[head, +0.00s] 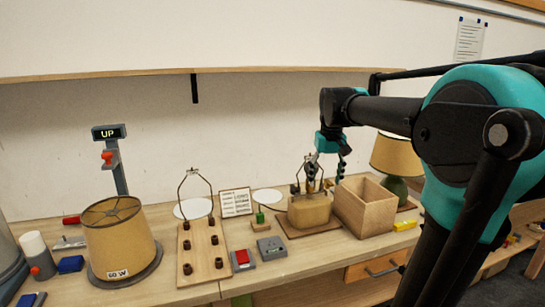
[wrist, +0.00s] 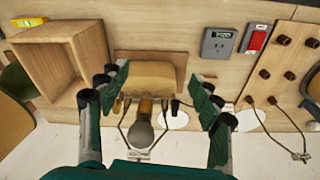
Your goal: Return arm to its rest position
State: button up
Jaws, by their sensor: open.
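My gripper (head: 327,172) is at the end of my arm, above a lamp base (head: 309,211) with a round tan body and a wire harp. In the wrist view my gripper (wrist: 160,82) is open, its two dark fingers wide apart. The lamp base (wrist: 147,76) shows between and beyond them, with a grey bulb-like piece (wrist: 140,132) standing on it nearer the camera. Nothing is visibly held. I cannot tell from the head view whether a finger touches the harp.
An open wooden box (head: 365,206) stands right of the lamp base, with a green lamp (head: 396,158) behind it. A peg board (head: 205,250) and large lampshade (head: 120,240) stand left. A wall shelf (head: 250,70) runs behind my arm. A meter (wrist: 220,42) sits near the gripper.

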jog(key=s+d+f+t, duration=0.1)
jog(key=s+f, duration=0.8)
jog(key=f, duration=0.4)
jog(key=s+d+f+m+t, duration=0.1)
jog(key=s+f, duration=0.9)
jog(key=f, duration=0.3)
jog(key=shift+s+d+f+t, duration=0.2)
jog(key=shift+t, duration=0.1)
jog(key=shift+o, duration=0.3)
